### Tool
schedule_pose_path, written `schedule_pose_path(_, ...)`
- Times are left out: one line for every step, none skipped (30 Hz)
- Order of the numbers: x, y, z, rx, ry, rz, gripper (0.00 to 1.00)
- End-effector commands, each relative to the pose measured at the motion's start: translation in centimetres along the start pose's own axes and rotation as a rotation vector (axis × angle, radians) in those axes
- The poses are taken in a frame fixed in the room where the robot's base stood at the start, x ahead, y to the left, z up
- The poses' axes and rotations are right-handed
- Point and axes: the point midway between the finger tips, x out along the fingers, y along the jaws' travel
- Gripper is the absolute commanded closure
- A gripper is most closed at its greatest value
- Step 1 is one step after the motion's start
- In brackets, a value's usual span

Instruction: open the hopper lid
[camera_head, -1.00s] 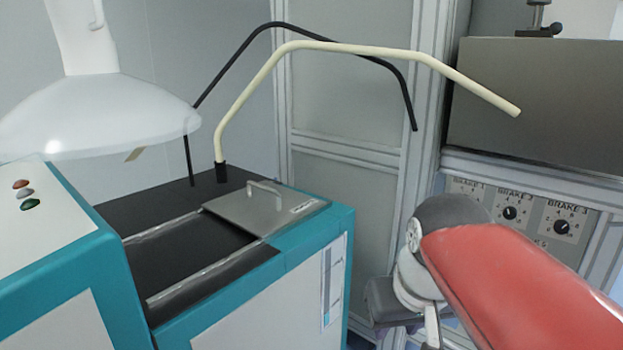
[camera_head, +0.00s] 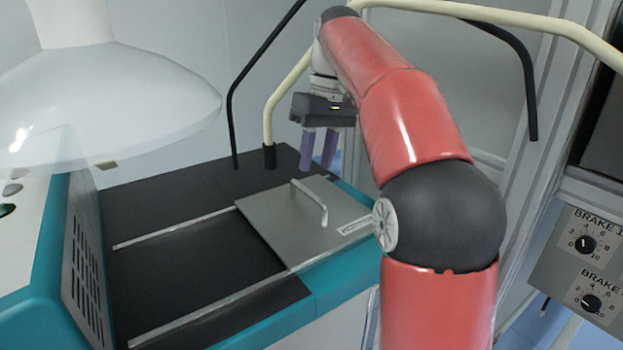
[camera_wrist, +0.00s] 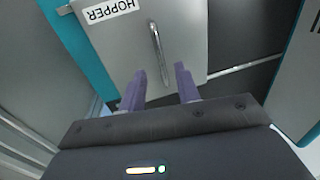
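The hopper lid (camera_head: 285,225) is a flat grey metal plate with a bar handle (camera_head: 311,203), lying on the black top of the teal machine at the right end of two metal rails. In the wrist view the lid (camera_wrist: 188,42) carries a "HOPPER" label, and its handle (camera_wrist: 158,52) stands ahead of my fingers. My gripper (camera_head: 318,168) is above and behind the lid, fingers pointing down, apart from the handle. In the wrist view my gripper (camera_wrist: 160,80) shows two purple fingers spread with nothing between them.
A cream bent pipe (camera_head: 283,95) and a black one (camera_head: 240,95) rise behind the machine. A white dome lamp (camera_head: 110,105) hangs at left. A brake dial panel (camera_head: 590,265) is at right. The black surface (camera_head: 190,270) left of the lid is clear.

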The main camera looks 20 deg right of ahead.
Motion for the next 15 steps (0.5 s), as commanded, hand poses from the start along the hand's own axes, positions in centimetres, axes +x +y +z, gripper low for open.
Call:
schedule_pose_path(1.2, 0.0, 0.1, 0.0, -0.002, -0.001, 0.68)
schedule_pose_path(1.8, 0.0, 0.1, 0.0, -0.002, -0.001, 0.68)
schedule_pose_path(2.4, 0.0, 0.1, 0.0, -0.001, 0.0, 0.68)
schedule_pose_path(2.9, 0.0, 0.1, 0.0, -0.002, 0.0, 0.68)
schedule_pose_path(3.3, 0.0, 0.1, 0.0, -0.001, 0.0, 0.68)
schedule_pose_path(3.8, 0.0, 0.0, 0.001, -0.001, 0.0, 0.68)
schedule_pose_path(4.1, 0.0, 0.0, 0.001, -0.001, 0.0, 0.68)
schedule_pose_path(4.4, 0.0, 0.0, 0.001, -0.001, 0.0, 0.68)
schedule_pose_path(4.7, 0.0, 0.0, 0.001, 0.0, 0.001, 0.68)
schedule_pose_path(4.9, 0.0, 0.0, 0.001, 0.001, 0.001, 0.68)
schedule_pose_path(5.0, 0.0, 0.0, 0.001, 0.001, 0.001, 0.68)
schedule_pose_path(5.2, 0.0, 0.0, 0.001, 0.001, 0.001, 0.68)
schedule_pose_path(5.2, 0.0, 0.0, 0.001, 0.001, 0.001, 0.68)
schedule_pose_path(5.2, 0.0, 0.0, 0.001, 0.001, 0.001, 0.68)
schedule_pose_path(5.3, 0.0, 0.0, 0.001, 0.001, 0.001, 0.68)
